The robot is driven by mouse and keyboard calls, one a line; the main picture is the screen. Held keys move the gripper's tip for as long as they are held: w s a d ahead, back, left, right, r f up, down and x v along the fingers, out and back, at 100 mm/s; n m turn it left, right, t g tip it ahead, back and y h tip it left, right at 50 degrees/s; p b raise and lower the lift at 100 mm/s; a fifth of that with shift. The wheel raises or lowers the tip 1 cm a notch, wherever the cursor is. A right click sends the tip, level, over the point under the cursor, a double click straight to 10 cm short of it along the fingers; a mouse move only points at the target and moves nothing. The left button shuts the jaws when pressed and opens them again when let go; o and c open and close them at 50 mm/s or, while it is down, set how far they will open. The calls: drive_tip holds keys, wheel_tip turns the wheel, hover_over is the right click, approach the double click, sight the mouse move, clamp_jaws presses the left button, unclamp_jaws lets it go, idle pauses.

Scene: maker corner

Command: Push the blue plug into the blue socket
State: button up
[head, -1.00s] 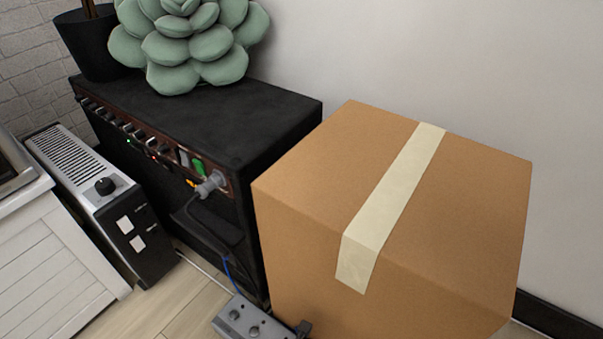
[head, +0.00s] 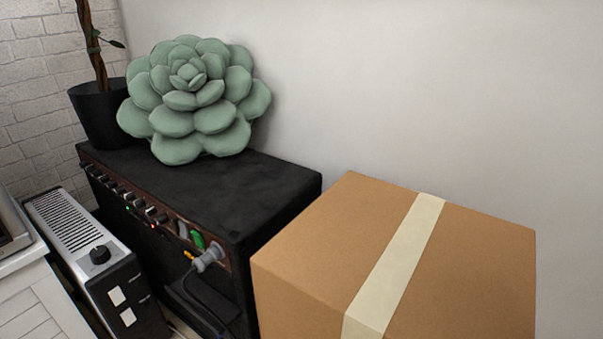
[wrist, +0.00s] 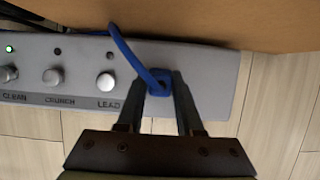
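In the wrist view my gripper (wrist: 160,82) reaches over the grey footswitch pedal (wrist: 215,62). Its two fingers stand on either side of the blue plug (wrist: 160,90) and appear to touch it, so it looks shut on the plug. A blue cable (wrist: 126,50) curves from the plug up and to the left. The plug is over the pedal's right part, right of the LEAD label. The blue socket cannot be made out; plug and fingers cover that spot. I cannot tell how deep the plug sits. My gripper is not in the head view.
A cardboard box (head: 300,285) stands right of the black amplifier (head: 235,195) and borders the pedal in the wrist view. A grey plug (head: 209,258) sits in the amplifier's front. A succulent cushion (head: 195,100) lies on top. A heater (head: 85,250) stands left. Wood floor (wrist: 275,110) shows around the pedal.

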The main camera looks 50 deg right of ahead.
drive_tip(key=o, duration=0.4)
drive_tip(key=p+v, duration=1)
drive_tip(key=v, duration=0.3)
idle(0.4)
